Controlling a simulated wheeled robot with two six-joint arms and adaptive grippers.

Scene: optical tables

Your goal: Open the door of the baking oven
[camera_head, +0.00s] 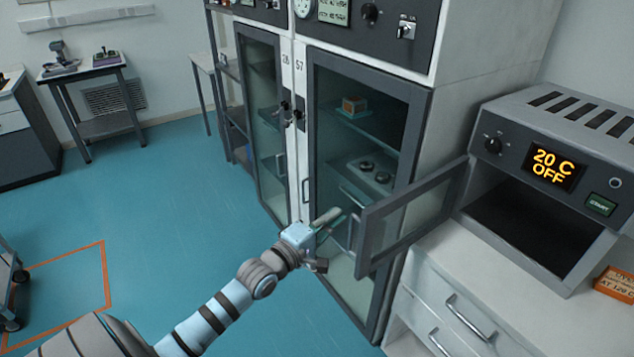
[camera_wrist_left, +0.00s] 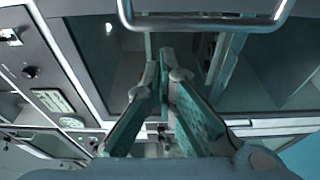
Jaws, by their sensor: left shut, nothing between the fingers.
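The baking oven (camera_head: 520,158) stands on a white cabinet at the right, its display reading "20 C OFF". Its framed glass door (camera_head: 371,243) is swung wide open to the left, and the dark oven chamber (camera_head: 535,222) is exposed. The door's handle (camera_head: 351,233) is on the free edge of the door. My left gripper (camera_head: 332,222) is right beside this free edge, shut and empty. In the left wrist view the closed fingers (camera_wrist_left: 163,65) point toward a glass cabinet, and a U-shaped metal handle (camera_wrist_left: 205,22) crosses above the fingertips, apart from them. My right gripper is out of view.
Tall glass-doored cabinets (camera_head: 300,150) stand close behind the oven door and my left gripper. An orange box (camera_head: 616,283) lies on the worktop (camera_head: 500,268) at right. Drawers with handles (camera_head: 468,318) are below.

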